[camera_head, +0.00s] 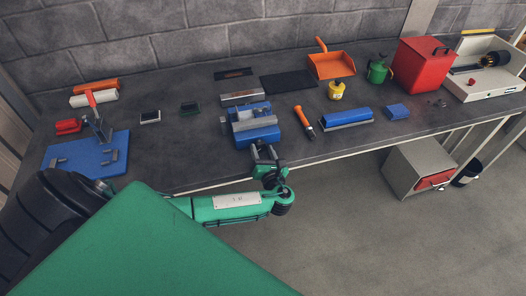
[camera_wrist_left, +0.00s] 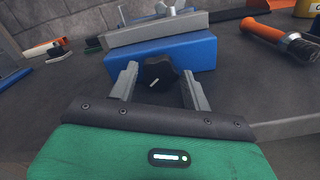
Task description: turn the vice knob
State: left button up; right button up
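The blue vice (camera_head: 254,129) with grey jaws stands at the front edge of the bench, and it also shows in the left wrist view (camera_wrist_left: 190,55). Its black knob (camera_wrist_left: 160,72) faces my left gripper (camera_wrist_left: 157,85). The gripper's two grey fingers are apart, one on each side of the knob, and I see a gap between each finger and the knob. In the head view my left gripper (camera_head: 266,158) is just in front of the vice and hides the knob. My right gripper is not in view.
A screwdriver-like orange tool (camera_head: 304,121) and a blue brush (camera_head: 346,118) lie right of the vice. A blue board (camera_head: 87,153) with metal parts lies at the left. Floor is open before the bench.

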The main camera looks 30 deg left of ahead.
pick_arm(q)
jog(key=c, duration=0.6)
jog(key=shift+o, duration=0.2)
jog(key=shift+n, duration=0.8)
jog(key=shift+f+n, duration=0.1)
jog(key=shift+n, duration=0.7)
jog(key=n, duration=0.3)
jog(key=shift+b, duration=0.4)
jog(key=shift+n+b, duration=0.35)
jog(key=shift+n, duration=0.55)
